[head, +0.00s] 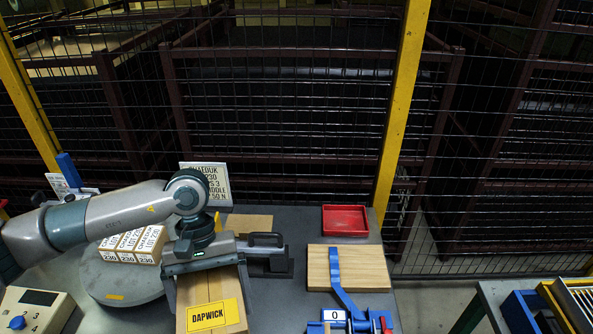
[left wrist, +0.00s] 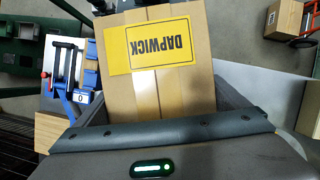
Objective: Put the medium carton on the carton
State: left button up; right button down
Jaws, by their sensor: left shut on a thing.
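A brown carton with a yellow DAPWICK label (head: 190,292) is between the jaws of my left gripper (head: 208,268), which is shut on it. In the left wrist view the same carton (left wrist: 187,88) fills the middle, its label upside down. Its underside is hidden, so I cannot tell whether it touches the table. Several small white-and-tan cartons (head: 135,243) stand in a row on a round grey plate (head: 93,275), left of the gripper and partly behind my arm. Another flat brown surface (head: 250,222) shows behind the gripper, mostly hidden. My right gripper is not in view.
A red tray (head: 345,220) is at the back right. A printed sign (head: 218,180) stands behind my arm. A scale-like box (head: 38,308) is front left. Wire fencing closes the back.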

aim_at(189, 283)
pick_arm(q)
jog(key=a+r+m, duration=0.1)
jog(key=w+a+r+m, duration=0.1)
jog(key=r, duration=0.1)
jog(key=w+a+r+m+y, duration=0.1)
jog(key=a, duration=0.1)
jog(key=shift+a+r, duration=0.1)
jog(key=shift+r, duration=0.25)
dwell(0.9)
dwell(0.8)
